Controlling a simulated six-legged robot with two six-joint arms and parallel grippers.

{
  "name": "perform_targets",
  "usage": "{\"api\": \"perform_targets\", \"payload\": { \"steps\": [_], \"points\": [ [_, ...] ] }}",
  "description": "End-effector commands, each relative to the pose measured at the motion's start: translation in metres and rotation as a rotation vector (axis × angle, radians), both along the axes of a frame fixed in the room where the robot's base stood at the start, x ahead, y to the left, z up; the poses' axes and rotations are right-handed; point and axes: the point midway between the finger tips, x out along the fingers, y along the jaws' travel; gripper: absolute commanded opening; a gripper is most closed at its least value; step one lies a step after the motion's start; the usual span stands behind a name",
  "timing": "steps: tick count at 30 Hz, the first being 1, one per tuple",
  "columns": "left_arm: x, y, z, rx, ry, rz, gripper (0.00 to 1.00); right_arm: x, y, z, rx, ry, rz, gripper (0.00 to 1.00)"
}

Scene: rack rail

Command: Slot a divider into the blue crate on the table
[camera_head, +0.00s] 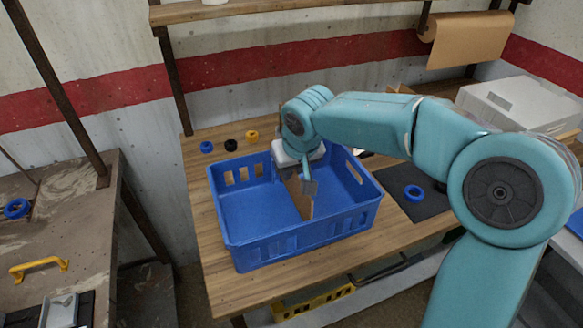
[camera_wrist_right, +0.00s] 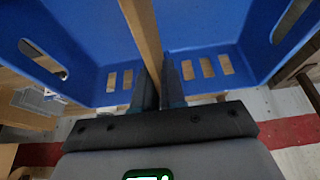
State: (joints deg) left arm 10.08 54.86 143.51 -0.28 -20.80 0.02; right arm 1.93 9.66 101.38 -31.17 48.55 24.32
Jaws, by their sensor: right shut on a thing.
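The blue crate (camera_head: 240,213) stands on the wooden table and is open at the top. A thin brown divider (camera_head: 301,200) stands upright inside it, running from back to front near the middle. My right gripper (camera_head: 308,186) is over the crate, shut on the divider's top edge. In the right wrist view the divider (camera_wrist_right: 143,35) runs between the two fingers (camera_wrist_right: 158,85), with the crate walls (camera_wrist_right: 75,45) on both sides. Whether the divider's lower edge rests in any slot is hidden. My left gripper is not in view.
Tape rolls in blue (camera_head: 207,147), black (camera_head: 230,145) and yellow (camera_head: 252,135) lie behind the crate. Another blue roll (camera_head: 414,193) lies on a dark mat (camera_head: 425,207) at right. A white box (camera_head: 515,105) stands at the back right. A brown bench (camera_head: 60,220) is at left.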

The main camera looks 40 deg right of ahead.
Motion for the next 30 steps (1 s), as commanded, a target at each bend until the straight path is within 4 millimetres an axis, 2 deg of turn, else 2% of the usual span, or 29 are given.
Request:
{"api": "perform_targets", "payload": {
  "steps": [30],
  "points": [
    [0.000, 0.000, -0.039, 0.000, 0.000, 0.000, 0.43, 0.000, 0.000, -0.043, 0.000, 0.001, 0.000, 0.00]
  ]
}}
